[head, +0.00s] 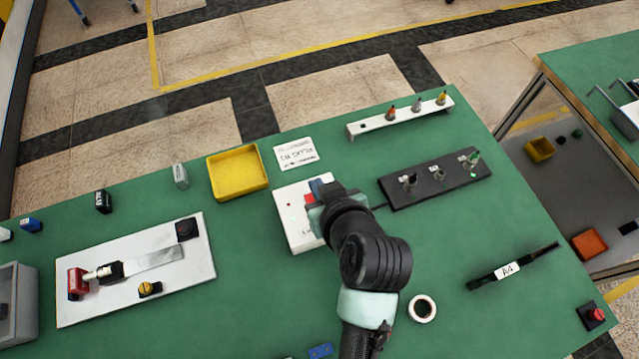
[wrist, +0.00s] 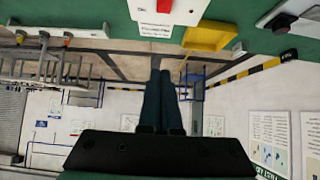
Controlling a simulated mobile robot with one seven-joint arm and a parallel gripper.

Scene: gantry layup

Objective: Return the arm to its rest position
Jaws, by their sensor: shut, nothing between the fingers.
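My arm reaches in from the bottom of the head view, over the green table (head: 250,300). My gripper (head: 318,190) is at its end, above the right side of a white box (head: 292,222) with a red part on top. The gripper and wrist hide part of this box. In the wrist view my gripper (wrist: 161,72) shows two dark fingers lying together, shut and empty. The white box (wrist: 185,10) with its red part is at the top of that view, apart from the fingertips in the picture.
A yellow tray (head: 238,189) and a white card (head: 297,153) lie behind the white box. A black block (head: 420,190) with connectors and a white rack (head: 372,124) stand right. A tape roll (head: 422,308) is near the arm. A white board (head: 190,276) lies left.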

